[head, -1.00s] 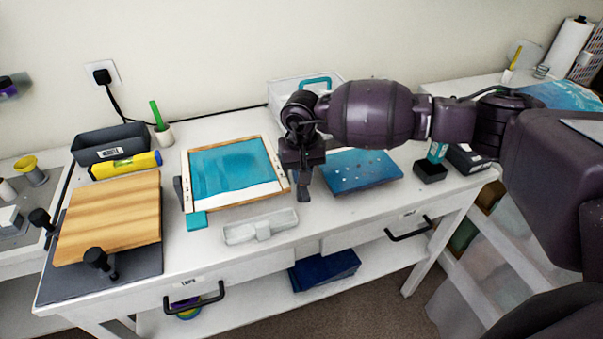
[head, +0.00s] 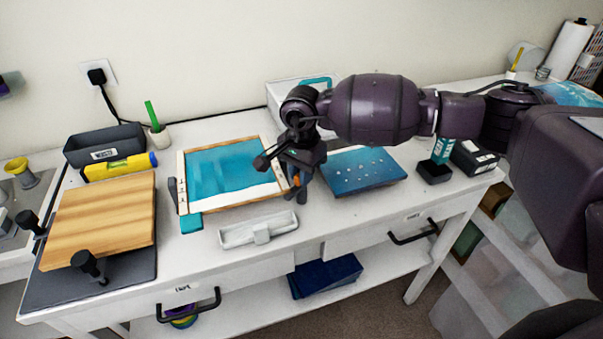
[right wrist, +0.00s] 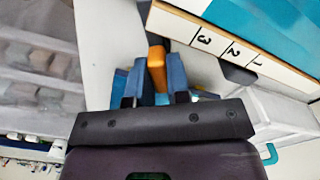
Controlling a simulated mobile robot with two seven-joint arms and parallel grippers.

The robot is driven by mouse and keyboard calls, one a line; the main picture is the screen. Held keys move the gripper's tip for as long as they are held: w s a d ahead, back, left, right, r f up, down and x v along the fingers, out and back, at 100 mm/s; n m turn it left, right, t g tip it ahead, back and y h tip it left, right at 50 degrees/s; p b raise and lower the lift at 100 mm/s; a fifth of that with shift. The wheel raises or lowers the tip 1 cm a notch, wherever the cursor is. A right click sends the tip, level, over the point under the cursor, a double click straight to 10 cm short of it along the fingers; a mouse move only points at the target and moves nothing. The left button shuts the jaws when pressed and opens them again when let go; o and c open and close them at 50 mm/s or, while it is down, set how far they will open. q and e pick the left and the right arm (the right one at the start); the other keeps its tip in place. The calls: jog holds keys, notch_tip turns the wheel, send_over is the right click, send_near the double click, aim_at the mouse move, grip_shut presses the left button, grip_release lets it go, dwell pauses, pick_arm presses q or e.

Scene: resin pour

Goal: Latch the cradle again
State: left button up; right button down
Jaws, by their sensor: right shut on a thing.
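The framed panel (head: 275,194) with a blue pour surface lies on the table, its pale border numbered; it appears to be held in the cradle. My right gripper (head: 299,187) is at the panel's right edge. It is shut on a small orange lever (head: 297,181), apparently the cradle's latch. In the right wrist view the orange lever (right wrist: 156,67) stands between the two blue-grey fingers, beside the numbered border (right wrist: 215,44). The gripper hides the lever's base, so I cannot tell if the latch is engaged. My left gripper is not in view.
A white tray (head: 240,234) lies in front of the panel. A speckled blue panel (head: 362,176) is close on the right. A wooden board (head: 103,215) with black clamps stands at the left. A white bin (head: 277,104) is behind my arm.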

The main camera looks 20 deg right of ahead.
jog(key=m, duration=0.6)
jog(key=shift+m, duration=0.3)
dwell(0.4)
jog(key=c, duration=1.1)
grip_release()
notch_tip(320, 180, up, 11)
jog(key=shift+f, duration=0.1)
